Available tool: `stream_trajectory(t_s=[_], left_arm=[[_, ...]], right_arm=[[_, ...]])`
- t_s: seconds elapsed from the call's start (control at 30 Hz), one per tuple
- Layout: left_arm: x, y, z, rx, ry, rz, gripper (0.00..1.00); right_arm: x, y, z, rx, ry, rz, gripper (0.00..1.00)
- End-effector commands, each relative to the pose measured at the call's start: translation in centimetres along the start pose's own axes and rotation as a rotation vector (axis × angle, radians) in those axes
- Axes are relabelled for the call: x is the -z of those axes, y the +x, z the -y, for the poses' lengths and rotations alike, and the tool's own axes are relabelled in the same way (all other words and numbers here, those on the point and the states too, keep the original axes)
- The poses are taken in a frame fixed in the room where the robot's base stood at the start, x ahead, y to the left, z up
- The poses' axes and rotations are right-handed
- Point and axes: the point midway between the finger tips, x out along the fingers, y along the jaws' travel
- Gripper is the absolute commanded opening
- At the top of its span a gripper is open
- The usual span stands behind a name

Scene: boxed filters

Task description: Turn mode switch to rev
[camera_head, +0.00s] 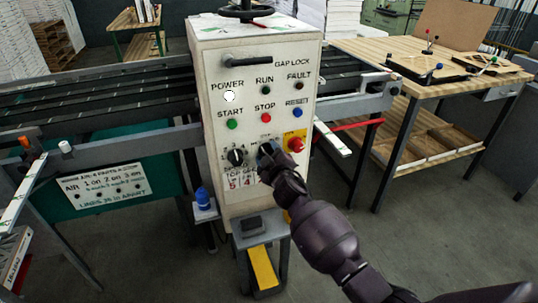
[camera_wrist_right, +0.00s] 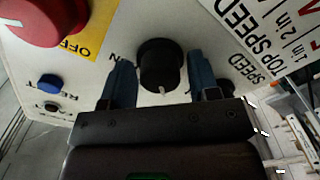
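The mode switch is a round black knob (camera_wrist_right: 160,62) with a white pointer mark, on the panel of the pale control box (camera_head: 208,60). In the right wrist view the mark points toward the bottom of the picture. My right gripper (camera_wrist_right: 161,82) has its two blue fingers open, one on each side of the knob. I cannot tell whether they touch it. In the head view my right gripper (camera_head: 267,151) is at the panel and hides most of the switch. The labels around the switch are mostly covered, and "rev" is not readable. My left gripper is not in view.
A red stop button (camera_head: 295,144) on a yellow plate is close to the right of my gripper. The black speed knob (camera_head: 236,157) is close to its left. Blue reset (camera_head: 295,113), red stop (camera_head: 266,118) and green start (camera_head: 232,124) buttons are above.

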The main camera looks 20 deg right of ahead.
Motion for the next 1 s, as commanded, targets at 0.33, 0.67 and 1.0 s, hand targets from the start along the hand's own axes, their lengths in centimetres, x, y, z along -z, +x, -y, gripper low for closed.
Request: stream_trajectory(t_s=[0.33, 0.67, 1.0], left_arm=[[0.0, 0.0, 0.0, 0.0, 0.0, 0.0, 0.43], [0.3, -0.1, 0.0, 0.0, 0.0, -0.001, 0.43], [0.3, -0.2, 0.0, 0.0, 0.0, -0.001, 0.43]], right_arm=[[0.0, -0.1, 0.0, 0.0, 0.002, 0.0, 0.66], [-0.1, -3.6, 0.0, 0.001, 0.002, 0.001, 0.66], [-0.1, -9.1, 0.0, 0.0, 0.002, 0.001, 0.66]])
